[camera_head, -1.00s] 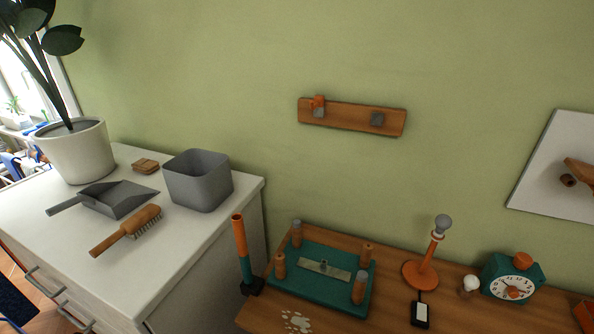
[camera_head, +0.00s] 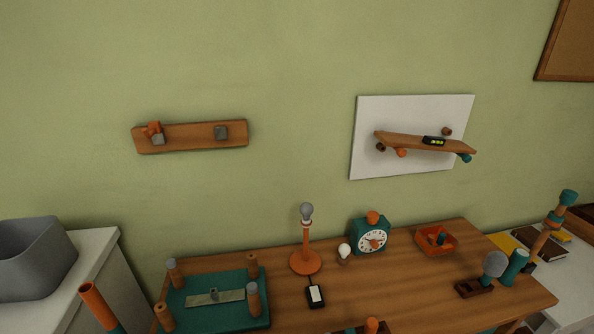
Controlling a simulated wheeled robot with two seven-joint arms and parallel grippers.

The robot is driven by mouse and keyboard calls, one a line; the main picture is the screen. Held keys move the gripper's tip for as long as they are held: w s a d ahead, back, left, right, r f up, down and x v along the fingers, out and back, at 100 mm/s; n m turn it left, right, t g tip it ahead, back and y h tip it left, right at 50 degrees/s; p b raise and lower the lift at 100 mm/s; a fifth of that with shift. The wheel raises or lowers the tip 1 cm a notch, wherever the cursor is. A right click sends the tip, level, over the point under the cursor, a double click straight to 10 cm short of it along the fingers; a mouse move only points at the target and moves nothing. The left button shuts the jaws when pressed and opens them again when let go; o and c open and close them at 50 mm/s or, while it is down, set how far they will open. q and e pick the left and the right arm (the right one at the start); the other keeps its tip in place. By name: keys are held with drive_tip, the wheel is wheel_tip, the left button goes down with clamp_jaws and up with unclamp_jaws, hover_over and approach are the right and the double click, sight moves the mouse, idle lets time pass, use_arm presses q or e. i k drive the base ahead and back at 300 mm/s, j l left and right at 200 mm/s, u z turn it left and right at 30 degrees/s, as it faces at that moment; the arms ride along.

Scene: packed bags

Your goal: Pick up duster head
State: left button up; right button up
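I cannot tell for certain which thing is the duster head. A grey rounded head (camera_head: 495,263) stands by a dark wooden block (camera_head: 474,288) at the right of the wooden table, beside a teal cylinder (camera_head: 515,267). An orange and teal tube (camera_head: 98,306) stands at the lower left, its lower end cut off by the frame. Neither of my grippers is in view.
The wooden table (camera_head: 395,290) holds a teal pegged tray (camera_head: 205,318), an orange lamp (camera_head: 306,262), a teal clock (camera_head: 369,238) and an orange tray (camera_head: 436,241). A grey bin (camera_head: 35,258) stands on the white cabinet (camera_head: 95,245).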

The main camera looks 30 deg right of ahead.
sight(496, 262)
drive_tip(key=z, duration=2.55)
drive_tip(key=i+l+z, duration=0.25)
drive_tip(key=z, duration=0.15)
drive_tip(key=i+l+z, duration=0.35)
drive_tip(key=k+l, duration=0.05)
